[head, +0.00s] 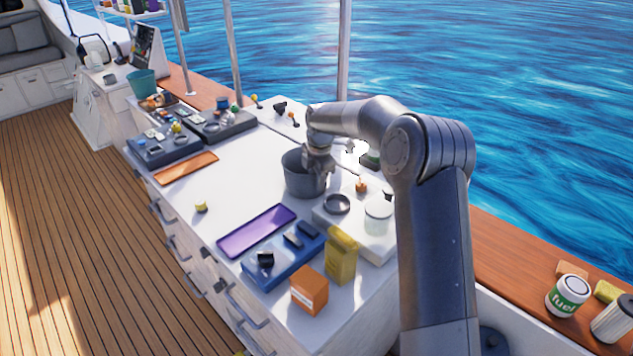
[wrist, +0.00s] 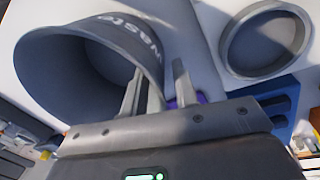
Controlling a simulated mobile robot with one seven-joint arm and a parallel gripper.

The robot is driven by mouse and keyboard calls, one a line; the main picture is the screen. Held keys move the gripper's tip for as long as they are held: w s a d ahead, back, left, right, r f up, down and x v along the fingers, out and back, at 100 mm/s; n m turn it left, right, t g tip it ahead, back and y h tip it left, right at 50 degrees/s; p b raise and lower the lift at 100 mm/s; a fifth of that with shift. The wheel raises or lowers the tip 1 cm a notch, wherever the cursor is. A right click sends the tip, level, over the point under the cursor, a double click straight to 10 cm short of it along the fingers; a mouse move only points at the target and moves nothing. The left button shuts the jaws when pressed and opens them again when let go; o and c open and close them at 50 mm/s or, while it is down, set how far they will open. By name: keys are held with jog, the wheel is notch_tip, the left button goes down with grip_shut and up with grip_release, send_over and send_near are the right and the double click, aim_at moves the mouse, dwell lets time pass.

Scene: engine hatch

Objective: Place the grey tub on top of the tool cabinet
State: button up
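The grey tub (head: 300,183) stands upright on a long white worktop (head: 228,165) with drawers below. In the wrist view the tub (wrist: 75,75) shows its open mouth and the lettering "waste" on its outer wall. My gripper (head: 318,166) is at the tub's right rim in the head view. In the wrist view my gripper (wrist: 158,78) has its fingers apart, one at the mouth side and one outside the wall, with the rim between them. I see no firm contact on the wall. No unit in view is marked as the tool cabinet.
A grey round dish (head: 337,204), a glass jar (head: 378,217), a yellow carton (head: 341,258), an orange box (head: 309,290), a blue tray (head: 283,262) and a purple tray (head: 256,231) crowd the near right. Parts trays (head: 165,148) fill the far end.

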notch_tip(320, 180, up, 10)
jog(key=s+r, duration=0.1)
jog(key=s+d+r+m+t+h, duration=0.1)
jog(key=s+d+r+m, duration=0.3)
jog(key=s+r+m, duration=0.5)
jog(key=s+d+m+t, duration=0.1)
jog(key=s+d+m, duration=0.3)
jog(key=s, duration=0.8)
jog(key=s+d+m+t, duration=0.1)
jog(key=s+d+m, duration=0.35)
jog(key=s, duration=0.85)
jog(key=s+d+f+m+t, duration=0.1)
jog(key=s+f+m, duration=0.3)
jog(key=s, duration=0.5)
jog(key=shift+s+d+m, duration=0.35)
jog(key=shift+d+m, duration=0.15)
jog(key=shift+m, duration=0.65)
